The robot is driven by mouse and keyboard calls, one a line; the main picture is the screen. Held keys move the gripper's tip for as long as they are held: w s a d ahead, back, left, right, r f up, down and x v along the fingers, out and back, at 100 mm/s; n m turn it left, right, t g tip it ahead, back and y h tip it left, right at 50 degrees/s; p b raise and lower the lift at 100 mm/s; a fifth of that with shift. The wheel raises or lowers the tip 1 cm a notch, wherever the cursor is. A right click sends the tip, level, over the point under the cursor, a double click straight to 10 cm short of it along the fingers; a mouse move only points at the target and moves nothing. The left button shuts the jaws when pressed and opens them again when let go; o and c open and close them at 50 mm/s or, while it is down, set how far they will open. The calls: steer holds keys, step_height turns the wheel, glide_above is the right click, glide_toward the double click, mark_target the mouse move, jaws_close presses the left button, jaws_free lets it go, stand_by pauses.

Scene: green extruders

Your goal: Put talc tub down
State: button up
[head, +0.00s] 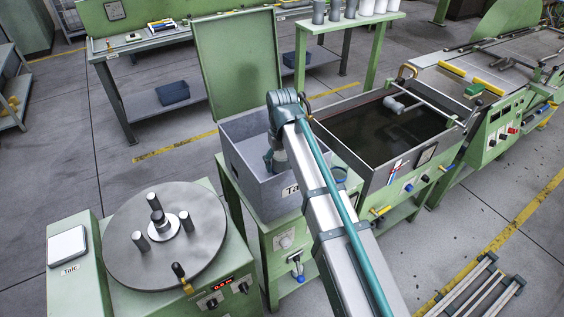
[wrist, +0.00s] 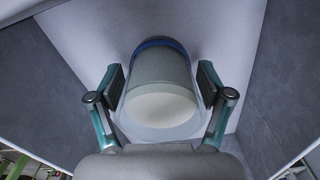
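The talc tub (wrist: 159,75) is a pale grey cylinder with a white round end towards the wrist camera and a dark blue band at its far end. My gripper (wrist: 161,84) has one dark pad on each side of the tub, close against its walls, and appears shut on it. In the head view my gripper (head: 273,160) is down inside the open grey bin (head: 240,170), and my arm covers most of that spot. Whether the tub touches the bin floor is hidden.
The bin stands on a green stand, with a raised green lid (head: 240,65) behind it and a label on its front. A round grey turntable (head: 165,235) with upright posts is at left. A dark water bath (head: 385,130) is at right. The bin walls surround my gripper closely.

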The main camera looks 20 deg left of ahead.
steer(key=shift+o, duration=0.2)
steer(key=shift+r, duration=0.15)
step_height(320, 180, up, 12)
steer(key=b, duration=0.2)
steer(key=shift+b, duration=0.4)
stand_by(0.4)
